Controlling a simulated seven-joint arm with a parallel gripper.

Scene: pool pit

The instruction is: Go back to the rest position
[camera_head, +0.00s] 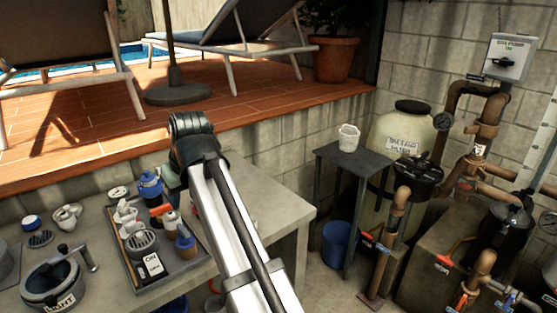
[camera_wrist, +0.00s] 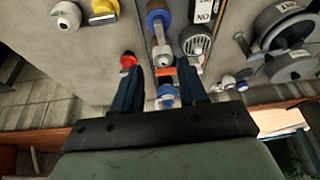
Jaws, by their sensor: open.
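My gripper (camera_wrist: 158,76) shows in the wrist view with its two dark fingers apart, above the worktop. An orange part and a blue-and-white item (camera_wrist: 167,95) show between and beyond the fingers, and I see nothing clamped. In the head view my arm's black elbow-like joint hides the gripper, except perhaps a small greenish piece beside it. The worktop (camera_head: 282,213) lies below.
The worktop's right end is bare.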

